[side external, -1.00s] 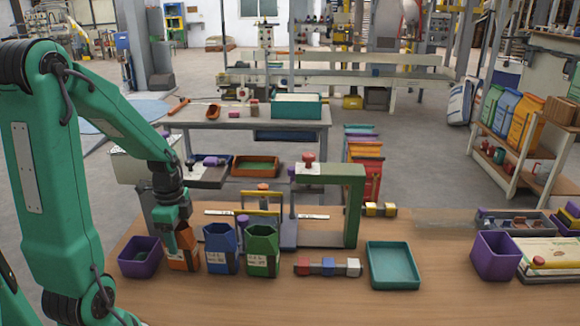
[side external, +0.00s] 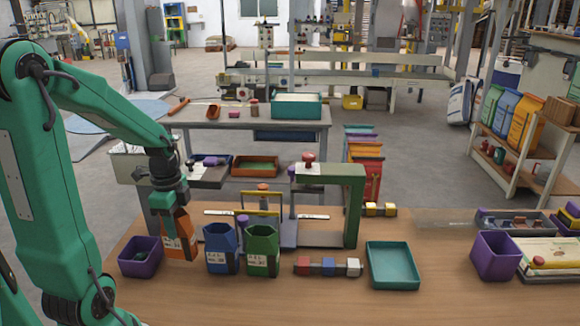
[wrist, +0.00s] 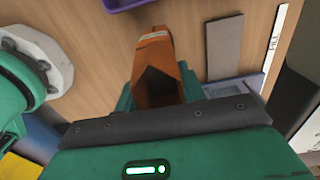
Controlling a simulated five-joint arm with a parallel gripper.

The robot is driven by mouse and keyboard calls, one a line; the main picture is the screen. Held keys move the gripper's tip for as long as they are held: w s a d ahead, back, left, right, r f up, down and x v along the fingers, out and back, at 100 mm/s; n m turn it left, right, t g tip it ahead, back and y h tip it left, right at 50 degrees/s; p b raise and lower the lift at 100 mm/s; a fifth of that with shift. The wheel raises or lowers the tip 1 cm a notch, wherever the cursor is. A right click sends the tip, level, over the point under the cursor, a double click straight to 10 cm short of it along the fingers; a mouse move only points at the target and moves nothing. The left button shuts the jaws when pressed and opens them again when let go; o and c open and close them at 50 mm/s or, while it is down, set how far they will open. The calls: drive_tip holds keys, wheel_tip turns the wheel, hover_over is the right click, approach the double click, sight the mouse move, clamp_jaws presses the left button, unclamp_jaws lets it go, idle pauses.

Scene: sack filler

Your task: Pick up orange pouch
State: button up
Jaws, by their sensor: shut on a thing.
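The orange pouch (side external: 178,240) stands upright at the left end of the row of pouches, with a pale label on its front. My gripper (side external: 171,206) comes down from above and is shut on its upper part. The pouch appears held a little above the table. In the wrist view the orange pouch (wrist: 155,50) shows its dark open mouth, framed by the green jaws. The gripper body hides part of it.
A blue pouch (side external: 221,250) and a green pouch (side external: 262,252) stand close to the right. A purple bin (side external: 140,257) is close to the left. A teal tray (side external: 393,266) and a green-framed press (side external: 354,205) lie further right. The table front is clear.

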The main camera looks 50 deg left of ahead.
wheel_tip(320, 180, up, 14)
drive_tip(key=shift+r, duration=0.15)
idle(0.3)
drive_tip(key=shift+r, duration=0.1)
idle(0.4)
wheel_tip(320, 180, up, 11)
drive_tip(key=w+d, duration=0.2)
drive_tip(key=w, duration=0.9)
drive_tip(key=w+d, duration=0.2)
drive_tip(key=w, duration=0.9)
wheel_tip(320, 180, down, 17)
drive_tip(key=shift+s, duration=0.1)
drive_tip(key=shift+f, duration=2.25)
